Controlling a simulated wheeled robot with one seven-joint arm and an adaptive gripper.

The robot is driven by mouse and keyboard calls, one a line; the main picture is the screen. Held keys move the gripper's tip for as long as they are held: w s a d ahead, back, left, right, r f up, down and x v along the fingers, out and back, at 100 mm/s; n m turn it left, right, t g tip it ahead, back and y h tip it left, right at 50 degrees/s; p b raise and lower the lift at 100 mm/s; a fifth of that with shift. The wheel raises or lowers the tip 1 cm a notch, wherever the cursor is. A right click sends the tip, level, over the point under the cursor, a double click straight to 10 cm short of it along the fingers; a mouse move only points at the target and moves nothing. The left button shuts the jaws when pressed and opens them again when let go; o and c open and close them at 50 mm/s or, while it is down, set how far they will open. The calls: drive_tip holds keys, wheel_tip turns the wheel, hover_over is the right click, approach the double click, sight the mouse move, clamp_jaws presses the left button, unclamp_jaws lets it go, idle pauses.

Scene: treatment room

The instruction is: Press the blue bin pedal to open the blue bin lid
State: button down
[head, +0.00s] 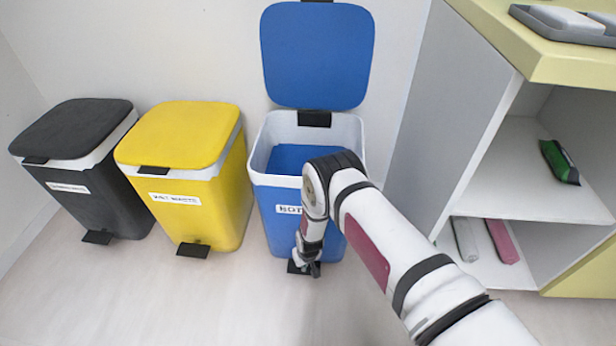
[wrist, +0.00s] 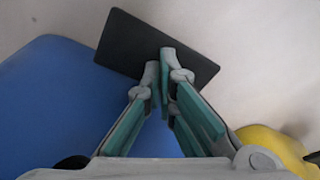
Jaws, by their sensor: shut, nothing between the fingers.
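The blue bin (head: 278,215) stands against the wall with its blue lid (head: 316,55) raised upright, so its inside shows. Its black pedal (head: 293,268) is at the front base, partly covered by my gripper in the head view. My gripper (head: 314,268) points down over the pedal, its fingers shut and empty. In the wrist view, the fingertips of my gripper (wrist: 165,60) are at the dark pedal plate (wrist: 125,42) and overlap it. The blue bin body (wrist: 50,100) fills the left of that view. My arm hides part of the bin's label and right side.
A yellow bin (head: 215,205) and a black bin (head: 95,195) stand to the left, both lids closed. A shelf unit (head: 470,130) with several items stands close on the right. The floor (head: 150,300) in front of the bins is clear.

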idle(0.3)
drive_tip(key=w+a+p+v, duration=0.1)
drive_tip(key=p+v, duration=0.5)
drive_tip(key=v, duration=0.2)
drive_tip(key=shift+w+r, duration=0.2)
drive_tip(key=shift+r, duration=0.4)
drive_tip(key=shift+d, duration=0.1)
idle(0.6)
